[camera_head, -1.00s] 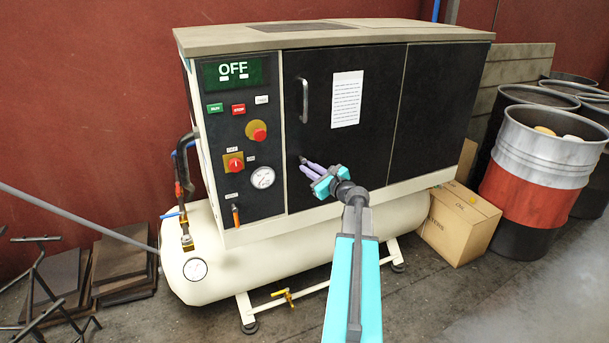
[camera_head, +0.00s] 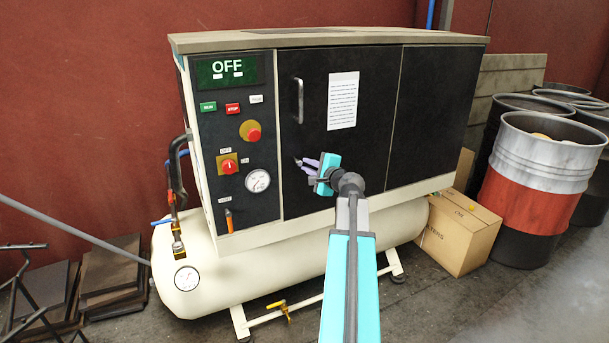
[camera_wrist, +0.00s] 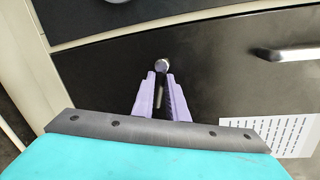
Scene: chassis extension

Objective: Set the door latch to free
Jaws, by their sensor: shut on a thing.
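The door latch (camera_wrist: 162,65) shows in the wrist view as a small round metal knob with a short dark lever running down between my fingers. It sits on the black door (camera_head: 345,85) of the compressor cabinet, low near the door's left edge. My gripper (camera_wrist: 163,82) has its two purple fingers on either side of the lever and is shut on it. In the head view my gripper (camera_head: 306,165) reaches the door at the latch, and the fingers partly hide it. The exact angle of the lever is hard to tell.
The door's handle (camera_head: 300,100) and a paper notice (camera_head: 343,100) are above the latch. The control panel (camera_head: 235,110), with a red knob (camera_head: 229,167) and gauge (camera_head: 258,181), is just left. The display reads OFF. A cardboard box (camera_head: 459,232) and drums (camera_head: 540,170) stand right.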

